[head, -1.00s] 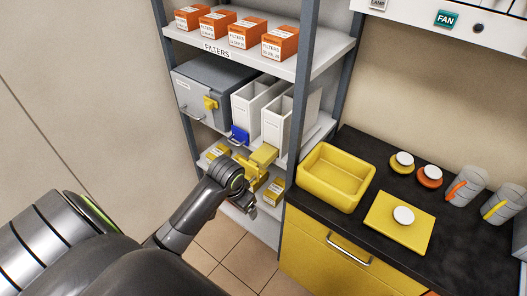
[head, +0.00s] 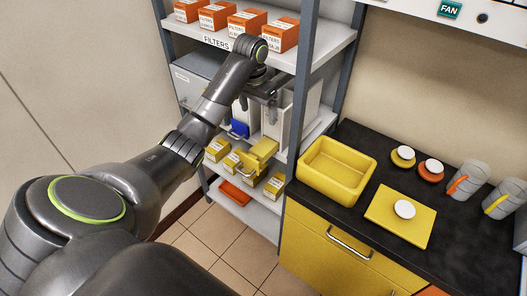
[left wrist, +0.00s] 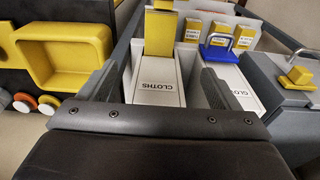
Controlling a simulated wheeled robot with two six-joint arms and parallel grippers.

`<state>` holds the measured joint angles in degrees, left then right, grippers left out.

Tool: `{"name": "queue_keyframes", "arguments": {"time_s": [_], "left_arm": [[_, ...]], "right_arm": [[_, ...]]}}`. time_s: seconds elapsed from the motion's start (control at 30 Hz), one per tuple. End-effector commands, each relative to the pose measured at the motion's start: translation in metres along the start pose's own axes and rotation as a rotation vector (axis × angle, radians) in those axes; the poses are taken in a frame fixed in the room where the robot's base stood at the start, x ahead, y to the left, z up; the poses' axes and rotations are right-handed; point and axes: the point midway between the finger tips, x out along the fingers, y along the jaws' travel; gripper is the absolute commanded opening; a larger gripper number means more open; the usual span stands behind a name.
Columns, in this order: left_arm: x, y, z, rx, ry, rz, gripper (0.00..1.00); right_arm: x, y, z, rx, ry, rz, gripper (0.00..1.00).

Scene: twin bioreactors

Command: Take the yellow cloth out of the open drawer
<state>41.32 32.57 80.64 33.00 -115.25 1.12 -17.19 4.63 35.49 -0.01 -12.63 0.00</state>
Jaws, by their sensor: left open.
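I cannot tell whether this piece is the cloth or a part of the bin. The other bin (left wrist: 232,86) has a blue handle-like piece (left wrist: 219,47). My left gripper (head: 258,108) is over the bins with fingers apart; in the left wrist view the yellow-ended bin lies between the fingertips. Nothing shows held. The bins' insides are mostly hidden.
A grey box (left wrist: 283,85) with a yellow catch stands beside the bins. Orange filter boxes (head: 247,33) are on the shelf above, yellow boxes (head: 217,149) on the one below. A yellow tray (head: 337,172) stands on the black counter at right.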

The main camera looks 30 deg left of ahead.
Motion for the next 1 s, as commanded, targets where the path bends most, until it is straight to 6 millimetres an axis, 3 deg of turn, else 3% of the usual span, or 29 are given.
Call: {"name": "queue_keyframes", "arguments": {"time_s": [0.1,0.83,1.0], "left_arm": [[0.017,0.000,0.001,0.000,0.001,0.000,0.85],[0.091,0.001,0.000,0.001,0.002,0.000,0.85],[0.109,0.001,0.000,0.000,-0.001,0.001,0.85]], "right_arm": [[0.018,-0.002,0.002,0.000,0.000,0.000,0.36],[0.098,-0.009,0.011,0.000,0.001,-0.001,0.36],[0.095,-0.010,0.010,0.001,0.001,-0.002,0.36]]}}
